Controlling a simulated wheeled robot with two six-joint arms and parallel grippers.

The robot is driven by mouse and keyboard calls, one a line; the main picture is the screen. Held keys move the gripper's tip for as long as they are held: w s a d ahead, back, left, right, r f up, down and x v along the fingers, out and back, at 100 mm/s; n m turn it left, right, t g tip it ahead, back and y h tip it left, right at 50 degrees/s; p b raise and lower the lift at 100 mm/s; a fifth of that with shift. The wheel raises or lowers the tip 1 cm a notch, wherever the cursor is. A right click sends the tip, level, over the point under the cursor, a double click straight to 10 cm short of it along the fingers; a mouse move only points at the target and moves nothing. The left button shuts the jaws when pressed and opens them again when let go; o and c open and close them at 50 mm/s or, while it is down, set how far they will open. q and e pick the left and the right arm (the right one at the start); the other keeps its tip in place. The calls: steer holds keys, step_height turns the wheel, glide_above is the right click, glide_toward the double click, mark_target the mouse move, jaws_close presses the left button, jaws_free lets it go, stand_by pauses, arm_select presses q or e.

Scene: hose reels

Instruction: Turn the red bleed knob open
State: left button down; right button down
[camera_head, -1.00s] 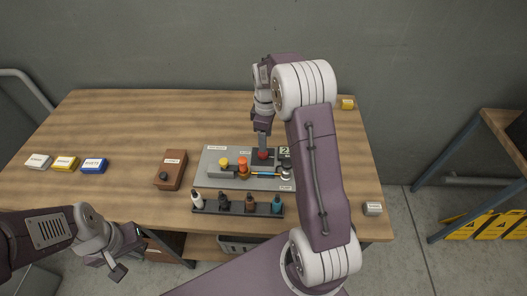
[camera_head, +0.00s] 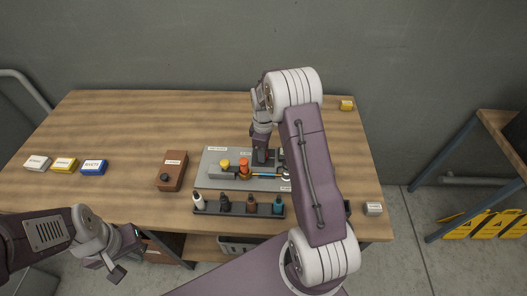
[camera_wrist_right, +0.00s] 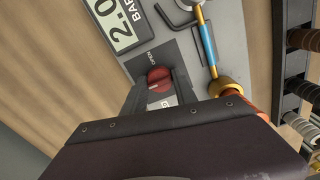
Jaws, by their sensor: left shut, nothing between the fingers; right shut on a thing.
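The red bleed knob (camera_wrist_right: 158,79) sits on a dark plate marked OPEN on the grey panel (camera_head: 213,157). My right gripper (camera_wrist_right: 157,88) is shut on the knob, with a dark finger on each side of it. In the head view, my right gripper (camera_head: 262,157) reaches down onto the panel and hides the knob. A small pale mark shows on the knob's face. My left gripper (camera_head: 128,257) is shut and empty, off the table's front left edge.
A gauge display (camera_wrist_right: 118,22) beside the knob reads 2.0 BAR. A blue and gold rod (camera_wrist_right: 207,45) lies close by. Several small bottles stand in a dark rack (camera_head: 238,208) in front. A brown box (camera_head: 172,171) stands to the left. The table's back left is clear.

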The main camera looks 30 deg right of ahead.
steer(key=m+p, duration=0.1)
steer(key=m, duration=0.2)
steer(key=shift+r+m, duration=0.1)
steer(key=shift+m, duration=0.2)
steer(key=m+p, duration=0.1)
steer(key=m, duration=0.4)
steer(key=shift+s+m+p, duration=0.1)
steer(key=shift+m+p, duration=0.2)
steer(key=m, duration=0.4)
steer(key=shift+p, duration=0.35)
steer(key=shift+f+m, duration=0.2)
steer(key=shift+m, duration=2.1)
steer(key=shift+s, duration=0.1)
steer(key=c, duration=1)
jaws_free()
steer(key=shift+a, duration=0.1)
steer(key=shift+o, duration=0.2)
steer(key=shift+r, duration=0.1)
